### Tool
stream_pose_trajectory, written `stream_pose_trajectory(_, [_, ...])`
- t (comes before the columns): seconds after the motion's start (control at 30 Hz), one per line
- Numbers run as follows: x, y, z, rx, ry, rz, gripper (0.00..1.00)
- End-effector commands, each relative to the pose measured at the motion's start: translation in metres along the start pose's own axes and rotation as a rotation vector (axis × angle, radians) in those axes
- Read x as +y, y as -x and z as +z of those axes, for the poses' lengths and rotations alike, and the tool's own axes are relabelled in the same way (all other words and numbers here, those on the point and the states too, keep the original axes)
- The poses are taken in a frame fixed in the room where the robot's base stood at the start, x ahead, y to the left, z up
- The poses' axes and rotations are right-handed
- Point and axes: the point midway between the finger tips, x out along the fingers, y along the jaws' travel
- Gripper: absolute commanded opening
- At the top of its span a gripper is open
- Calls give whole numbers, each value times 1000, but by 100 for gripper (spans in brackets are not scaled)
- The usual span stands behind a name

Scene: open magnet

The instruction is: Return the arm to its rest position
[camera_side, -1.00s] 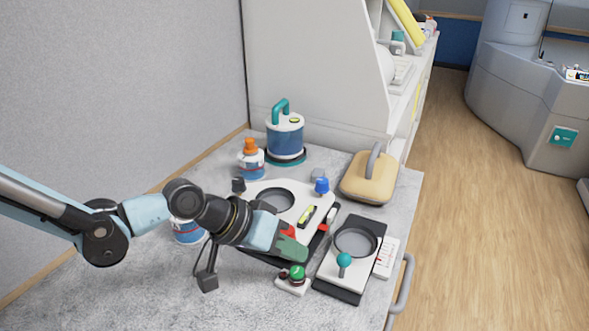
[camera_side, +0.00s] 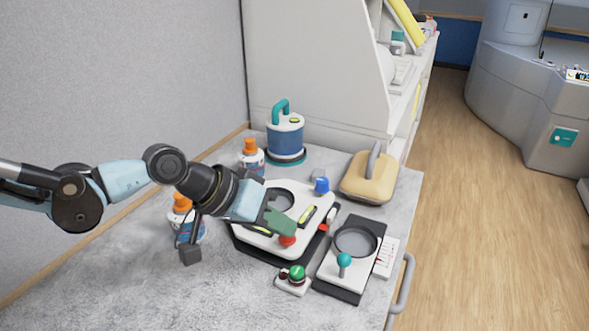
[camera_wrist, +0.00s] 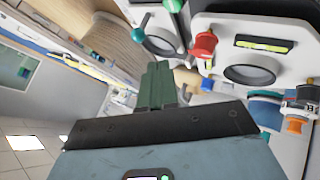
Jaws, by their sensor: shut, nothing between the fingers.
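My gripper (camera_side: 280,224) is shut, with its green fingers together and nothing between them. In the side view it hangs over the front part of a white plate device (camera_side: 262,245) with a round recess, spirit levels and coloured knobs. A red knob (camera_side: 287,240) shows right by the fingertips; I cannot tell whether they touch. In the wrist view the shut green fingers (camera_wrist: 157,82) point up the picture, and the red knob (camera_wrist: 204,45) stands to their right, apart from them in that view.
Around it on the grey table (camera_side: 240,295) stand a blue canister (camera_side: 285,138), orange-capped bottles (camera_side: 251,158), a tan padded block (camera_side: 368,178), a joystick panel (camera_side: 338,270) and a green button box (camera_side: 296,279). A wall is behind. The table's front is clear.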

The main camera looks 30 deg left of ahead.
Motion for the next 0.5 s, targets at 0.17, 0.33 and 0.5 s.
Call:
stream_pose_trajectory(0.17, [-49, 47, -7, 37, -31, -130, 0])
stream_pose_trajectory(0.33, [-98, 94, -1, 56, -66, -275, 0])
stream_pose_trajectory(0.5, [-140, 134, 16, 54, -92, -409, 0])
